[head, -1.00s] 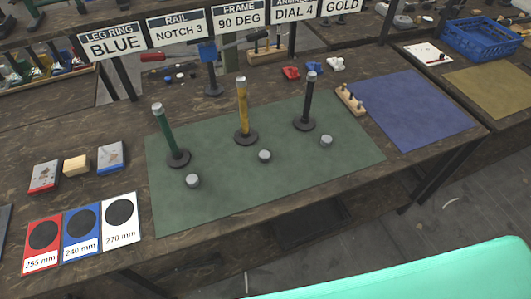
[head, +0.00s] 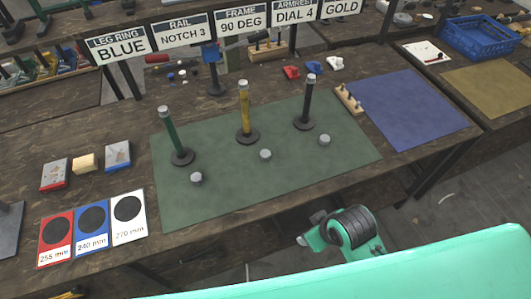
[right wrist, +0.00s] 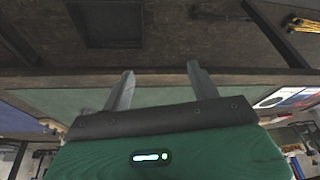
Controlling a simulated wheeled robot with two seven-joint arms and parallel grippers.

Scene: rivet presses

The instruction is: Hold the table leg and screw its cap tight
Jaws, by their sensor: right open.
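Three table legs stand upright on round black bases on the green mat (head: 225,190): a green leg (head: 172,133), a yellow leg (head: 244,105) and a black leg (head: 308,102). Each has a pale grey top. Three loose grey caps lie in front of them: a left cap (head: 196,178), a middle cap (head: 265,154) and a right cap (head: 324,140). My right gripper (right wrist: 160,68) is open and empty in the right wrist view, its fingers apart near the bench edge. No leg is between them. My left gripper is out of view.
Size cards, one of them red (head: 56,238), and small blocks lie at the left. A wooden peg holder (head: 348,99) and a blue mat (head: 410,108) are at the right. Signs stand behind; one reads LEG RING BLUE (head: 118,44). The mat's front strip is clear.

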